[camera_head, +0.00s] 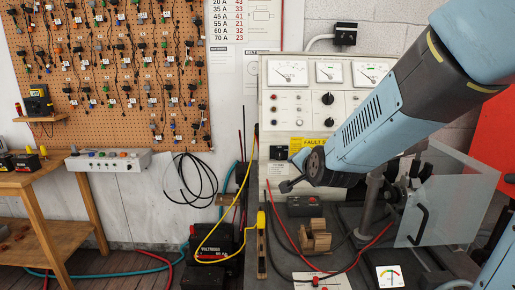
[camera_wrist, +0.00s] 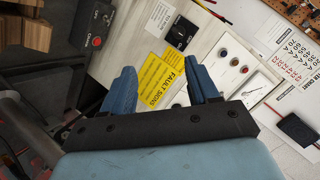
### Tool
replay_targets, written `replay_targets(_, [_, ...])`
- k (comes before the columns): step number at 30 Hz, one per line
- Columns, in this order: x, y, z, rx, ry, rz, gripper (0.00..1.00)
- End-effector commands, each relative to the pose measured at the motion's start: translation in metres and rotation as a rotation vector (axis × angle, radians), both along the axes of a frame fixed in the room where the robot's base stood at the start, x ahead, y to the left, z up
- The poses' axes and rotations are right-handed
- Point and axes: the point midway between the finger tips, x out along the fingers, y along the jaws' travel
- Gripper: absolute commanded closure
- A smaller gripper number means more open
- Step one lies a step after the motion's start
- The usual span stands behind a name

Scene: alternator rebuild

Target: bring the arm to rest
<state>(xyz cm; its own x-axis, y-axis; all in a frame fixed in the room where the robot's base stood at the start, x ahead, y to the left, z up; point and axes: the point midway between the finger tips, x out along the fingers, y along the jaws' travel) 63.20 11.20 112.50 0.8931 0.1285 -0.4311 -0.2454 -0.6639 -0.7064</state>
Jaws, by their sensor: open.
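My gripper (camera_head: 291,172) is raised above the bench in front of the test panel (camera_head: 288,120) in the head view. My light-blue arm reaches in from the upper right. In the wrist view, the two blue fingers of my gripper (camera_wrist: 159,72) stand apart, with nothing between them. The panel and its yellow fault signs label (camera_wrist: 161,81) show beyond the fingers. Part of the panel is hidden behind my arm in the head view.
Below my gripper, the dark bench holds a wooden block fixture (camera_head: 315,238), a black box (camera_head: 304,206), cables and a small gauge (camera_head: 389,276). A clear guard with a black handle (camera_head: 418,224) stands at right. A wooden table (camera_head: 40,180) is at left.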

Motion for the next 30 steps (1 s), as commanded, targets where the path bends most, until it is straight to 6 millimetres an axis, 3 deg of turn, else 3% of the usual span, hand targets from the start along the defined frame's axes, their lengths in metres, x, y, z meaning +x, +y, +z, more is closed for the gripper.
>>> replay_targets(11, [-0.09, -0.048, 0.032, -0.373, 0.228, 0.205, 0.4])
replay_targets(22, [-0.204, -0.098, 0.049, -0.639, 0.462, 0.423, 0.4])
replay_targets(27, [-0.234, -0.11, 0.051, -0.688, 0.522, 0.483, 0.4])
replay_targets(30, [-0.241, -0.112, 0.051, -0.696, 0.536, 0.497, 0.4])
